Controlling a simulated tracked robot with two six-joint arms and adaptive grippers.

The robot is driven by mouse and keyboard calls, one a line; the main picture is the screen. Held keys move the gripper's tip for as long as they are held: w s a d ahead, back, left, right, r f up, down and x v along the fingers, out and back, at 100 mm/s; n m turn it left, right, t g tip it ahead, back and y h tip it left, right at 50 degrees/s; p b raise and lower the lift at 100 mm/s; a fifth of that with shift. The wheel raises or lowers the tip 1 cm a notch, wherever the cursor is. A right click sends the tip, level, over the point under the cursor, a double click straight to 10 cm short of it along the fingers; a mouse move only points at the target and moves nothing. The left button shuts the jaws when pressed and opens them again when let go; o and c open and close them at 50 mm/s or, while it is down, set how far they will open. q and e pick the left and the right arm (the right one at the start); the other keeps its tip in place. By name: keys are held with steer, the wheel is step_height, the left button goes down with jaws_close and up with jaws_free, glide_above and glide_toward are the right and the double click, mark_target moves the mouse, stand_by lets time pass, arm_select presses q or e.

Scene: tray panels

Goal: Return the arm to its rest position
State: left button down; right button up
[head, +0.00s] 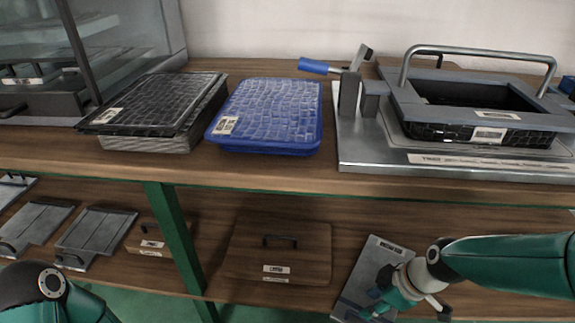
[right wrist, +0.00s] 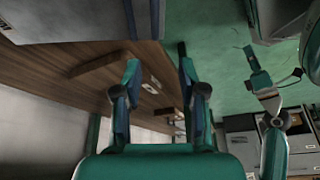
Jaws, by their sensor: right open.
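My right arm enters from the right in the head view. Its gripper (head: 400,300) is low at the front, in front of a grey metal panel on the lower shelf, and partly covers that panel. In the right wrist view the two fingers of the right gripper (right wrist: 158,75) stand apart, with nothing between them. Only a dark and teal link of my left arm shows at the bottom left of the head view; its gripper is out of the picture there.
On the wooden bench (head: 270,174) are a black tray (head: 160,105), a blue tray (head: 265,112) and a metal fixture (head: 365,150) with a handled frame (head: 480,52). The lower shelf holds a wooden panel (head: 278,255), the grey panel (head: 362,272) and several metal plates. A green post (head: 176,235) stands left.

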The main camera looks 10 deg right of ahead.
steer(key=s+a+f+m+g+p, duration=0.1)
steer(key=s+a+f+m, duration=0.45)
steer(key=f, duration=0.45)
steer(key=s+a+f+m+g+p, duration=0.1)
steer(key=s+a+f+m+p, duration=0.1)
steer(key=s+a+f+m, duration=0.55)
steer(key=w+d+r+p, duration=0.1)
steer(key=r+p, duration=1.7)
steer(key=p, duration=0.1)
steer(key=w+d+r+p, duration=0.1)
steer(key=w+r+p, duration=0.1)
steer(key=r+p, duration=1.6)
steer(key=shift+w+r+p, duration=0.25)
steer(key=shift+w+p, duration=0.05)
steer(key=shift+p, duration=0.25)
steer(key=shift+f, duration=0.1)
